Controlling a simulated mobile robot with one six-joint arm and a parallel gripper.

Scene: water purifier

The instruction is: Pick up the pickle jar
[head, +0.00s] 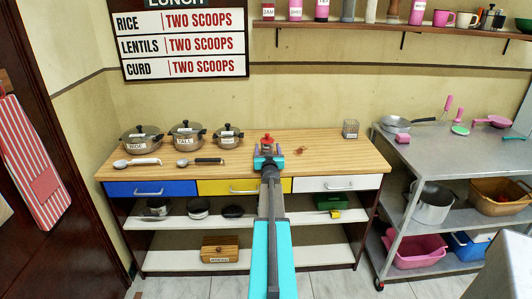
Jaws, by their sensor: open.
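A small object with a red top (267,139) stands on the wooden counter (325,147), near the middle. It may be the pickle jar, but no label on it can be read. My gripper (268,151) is open and right in front of this object, hiding its lower part. I cannot tell whether the jaws are around it or touching it. Several jars stand on the wall shelf above, one labelled jam (268,12); the other labels are too small to read surely.
Three lidded pots (186,135) and two ladles (137,163) are on the counter's left. A wire holder (350,129) stands at its back right. A metal rack (430,150) with pans is at right.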

